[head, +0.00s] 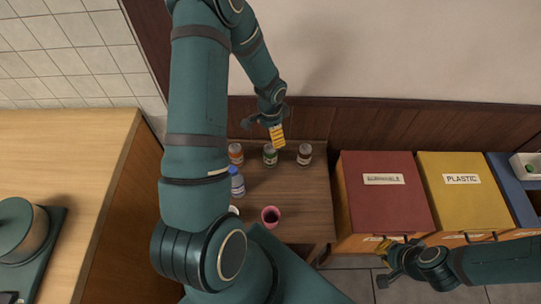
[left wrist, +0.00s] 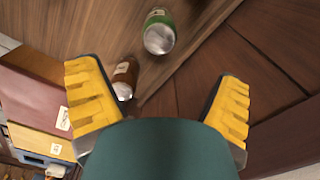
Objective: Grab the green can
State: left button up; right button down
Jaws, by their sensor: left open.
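The green can (head: 270,157) stands on a small wooden table (head: 292,190) by the wall, between an orange can and a brown can. In the left wrist view the green can (left wrist: 159,31) is at the top, beyond the fingertips, with its pale round end showing. My left gripper (head: 277,134) is just behind the green can in the head view, towards the wall. In the left wrist view its yellow fingers (left wrist: 158,85) are wide apart with nothing between them. My right gripper (head: 386,262) is low near the bins, far from the can; its opening is unclear.
The orange can (head: 236,154) and brown can (head: 305,155) flank the green one closely. A blue-labelled bottle (head: 237,183) and a pink cup (head: 270,216) stand nearer. A red bin (head: 388,205) and yellow PLASTIC bin (head: 462,205) are to the right. A wood-panelled wall (head: 400,120) is behind.

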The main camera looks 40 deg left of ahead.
aim_at(269, 149)
pick_arm(q)
notch_tip(269, 149, down, 5)
jog(key=shift+f+b, duration=0.1)
jog(key=shift+b, duration=0.25)
jog(key=shift+s+f+b, duration=0.15)
jog(key=shift+f+b, duration=0.1)
jog(key=shift+f, duration=1.35)
jog(key=shift+s+f+b, duration=0.1)
jog(key=shift+f+b, duration=0.1)
jog(key=shift+f, duration=1.4)
jog(key=shift+c, duration=0.2)
jog(key=c, duration=1)
